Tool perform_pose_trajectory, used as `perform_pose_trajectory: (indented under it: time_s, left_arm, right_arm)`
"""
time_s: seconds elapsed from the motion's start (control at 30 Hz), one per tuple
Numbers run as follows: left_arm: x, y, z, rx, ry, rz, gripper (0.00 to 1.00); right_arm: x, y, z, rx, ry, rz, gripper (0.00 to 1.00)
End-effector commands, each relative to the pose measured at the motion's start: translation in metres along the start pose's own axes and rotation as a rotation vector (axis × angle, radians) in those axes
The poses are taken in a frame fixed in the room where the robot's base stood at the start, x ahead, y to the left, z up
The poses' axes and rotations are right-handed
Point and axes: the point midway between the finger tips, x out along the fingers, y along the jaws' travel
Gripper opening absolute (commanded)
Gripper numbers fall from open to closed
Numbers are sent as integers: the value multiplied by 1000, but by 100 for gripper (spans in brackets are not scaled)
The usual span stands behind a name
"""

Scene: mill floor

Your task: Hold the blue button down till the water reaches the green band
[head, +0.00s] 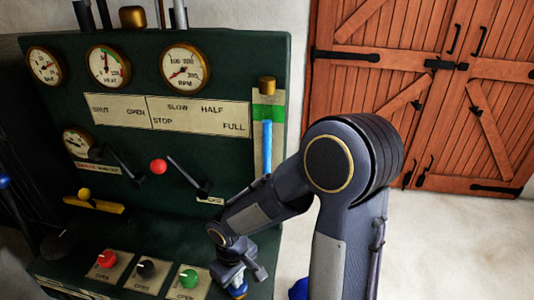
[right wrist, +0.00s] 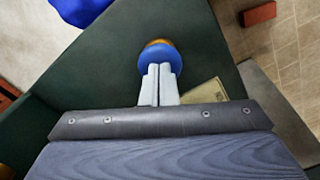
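The blue button (head: 238,290) sits at the front right corner of the dark green console, mostly hidden by my right gripper (head: 236,279). In the right wrist view the button (right wrist: 160,54) shows as a blue dome with a brass-coloured part behind it. My right gripper (right wrist: 158,72) is shut and empty, its fingertips over the button and seemingly touching it. How far the button is pressed cannot be told. The upright gauge holds blue water (head: 266,146), its top at about the lower edge of the green band (head: 267,113). My left gripper is not in view.
The console panel (head: 225,160) carries dials, levers and a red ball knob (head: 158,166). Red (head: 107,259), black (head: 147,268) and green (head: 189,277) knobs stand left of the button. A blue object (head: 299,289) lies to the right. Wooden doors (head: 430,90) stand behind open floor.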

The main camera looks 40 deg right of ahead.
Motion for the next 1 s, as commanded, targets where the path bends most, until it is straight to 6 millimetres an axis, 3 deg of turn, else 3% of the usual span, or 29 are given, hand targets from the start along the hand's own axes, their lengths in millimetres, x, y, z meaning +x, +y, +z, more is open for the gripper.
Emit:
perform_pose_trajectory:
  time_s: [0.47, 0.83, 1.0]
  left_arm:
    - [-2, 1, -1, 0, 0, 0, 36]
    - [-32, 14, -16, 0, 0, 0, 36]
    - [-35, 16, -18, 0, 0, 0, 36]
  right_arm:
    - [-2, 0, 0, 0, -1, 0, 0]
    - [-44, 0, 0, 0, 0, 0, 0]
    - [-49, 0, 0, 0, 0, 0, 0]
